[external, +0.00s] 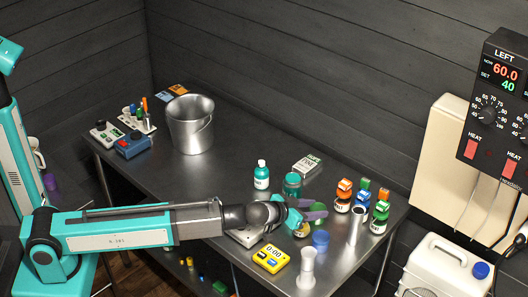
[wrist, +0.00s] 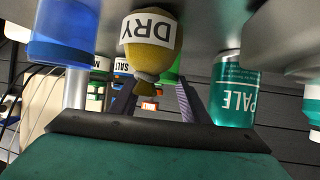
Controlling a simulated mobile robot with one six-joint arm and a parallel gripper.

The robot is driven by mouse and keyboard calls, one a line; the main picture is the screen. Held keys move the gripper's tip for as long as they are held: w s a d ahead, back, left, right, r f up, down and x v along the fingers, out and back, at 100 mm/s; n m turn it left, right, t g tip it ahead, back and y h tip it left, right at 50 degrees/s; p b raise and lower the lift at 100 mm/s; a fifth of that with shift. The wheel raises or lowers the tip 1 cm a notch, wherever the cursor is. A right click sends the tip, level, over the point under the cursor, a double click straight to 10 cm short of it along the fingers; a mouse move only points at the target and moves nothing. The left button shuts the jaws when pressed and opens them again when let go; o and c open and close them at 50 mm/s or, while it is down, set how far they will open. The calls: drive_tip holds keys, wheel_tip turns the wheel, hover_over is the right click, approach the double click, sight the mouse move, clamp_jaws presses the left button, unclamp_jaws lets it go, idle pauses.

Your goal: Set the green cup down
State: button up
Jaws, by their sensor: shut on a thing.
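My gripper (external: 306,213) is low over the front right part of the steel table, among several small things. In the wrist view its two fingers (wrist: 155,100) reach forward, and the green cup (wrist: 173,70) shows as a small green patch between them. The gripper is shut on it. Most of the cup is hidden behind a yellow jar marked DRY (wrist: 150,45). In the external view I cannot make the cup out clearly, and I cannot tell whether it touches the table.
A blue cup (external: 320,240) and the teal PALE can (external: 292,185) stand close to the gripper; the can also shows in the wrist view (wrist: 226,90). Labelled jars (external: 343,196), a steel cylinder (external: 356,222) and a yellow timer (external: 271,258) are near. The table middle (external: 215,180) is clear beside the bucket (external: 191,125).

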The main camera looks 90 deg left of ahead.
drive_tip(key=o, duration=1)
drive_tip(key=shift+o, duration=0.2)
drive_tip(key=shift+r, duration=0.1)
drive_tip(key=b+v, duration=0.2)
drive_tip(key=v, duration=1)
